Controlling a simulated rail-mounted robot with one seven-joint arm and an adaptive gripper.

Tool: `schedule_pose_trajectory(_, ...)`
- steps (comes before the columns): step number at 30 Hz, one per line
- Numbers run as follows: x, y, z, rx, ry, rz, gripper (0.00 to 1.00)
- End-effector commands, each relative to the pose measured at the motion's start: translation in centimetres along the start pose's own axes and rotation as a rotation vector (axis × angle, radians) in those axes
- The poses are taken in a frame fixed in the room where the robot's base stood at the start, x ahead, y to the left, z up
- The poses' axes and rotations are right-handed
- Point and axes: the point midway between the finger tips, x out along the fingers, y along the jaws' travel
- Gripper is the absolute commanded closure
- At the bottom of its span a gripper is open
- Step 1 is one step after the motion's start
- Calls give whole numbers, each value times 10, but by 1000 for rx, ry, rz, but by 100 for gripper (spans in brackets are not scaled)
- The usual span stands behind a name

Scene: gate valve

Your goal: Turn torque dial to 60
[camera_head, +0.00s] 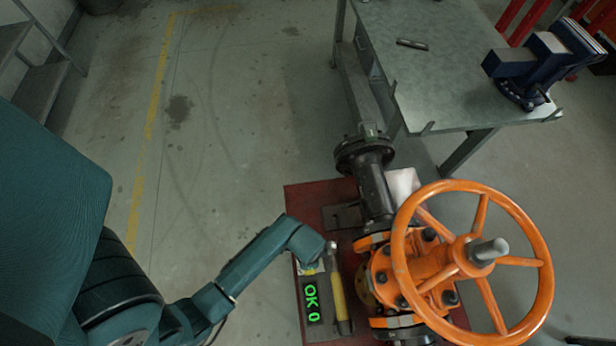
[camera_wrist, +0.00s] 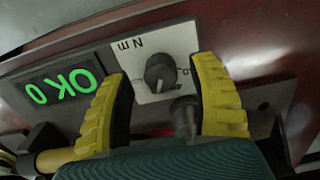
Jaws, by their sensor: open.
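The torque dial (camera_wrist: 160,72) is a dark round knob with a pale pointer line on a white plate (camera_wrist: 178,45) marked "N m". My gripper (camera_wrist: 164,68) is open, with one yellow finger on each side of the knob in the wrist view. I cannot tell whether either finger touches it. A display (camera_wrist: 65,86) beside the plate reads "OK 0" in green; it also shows in the head view (camera_head: 312,301). In the head view my arm's end hides the knob, and only part of the plate (camera_head: 312,269) shows.
A yellow-handled tool (camera_head: 338,295) lies close beside the display and plate. The orange handwheel (camera_head: 545,262) and black pipe (camera_head: 374,185) stand to the right on the red base (camera_head: 303,200). A workbench (camera_head: 430,80) with a blue vise (camera_head: 545,60) is behind.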

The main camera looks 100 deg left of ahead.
Motion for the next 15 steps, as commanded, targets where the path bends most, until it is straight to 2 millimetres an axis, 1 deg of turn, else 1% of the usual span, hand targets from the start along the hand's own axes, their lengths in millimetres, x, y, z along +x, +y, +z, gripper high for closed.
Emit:
schedule_pose_trajectory(1,8,0,-1,0,0,0,40)
schedule_pose_trajectory(3,13,0,0,0,1,0,40)
schedule_pose_trajectory(12,15,0,0,0,1,-1,39)
schedule_pose_trajectory(14,14,0,0,0,1,-1,50)
schedule_pose_trajectory(15,14,0,0,0,1,-1,58)
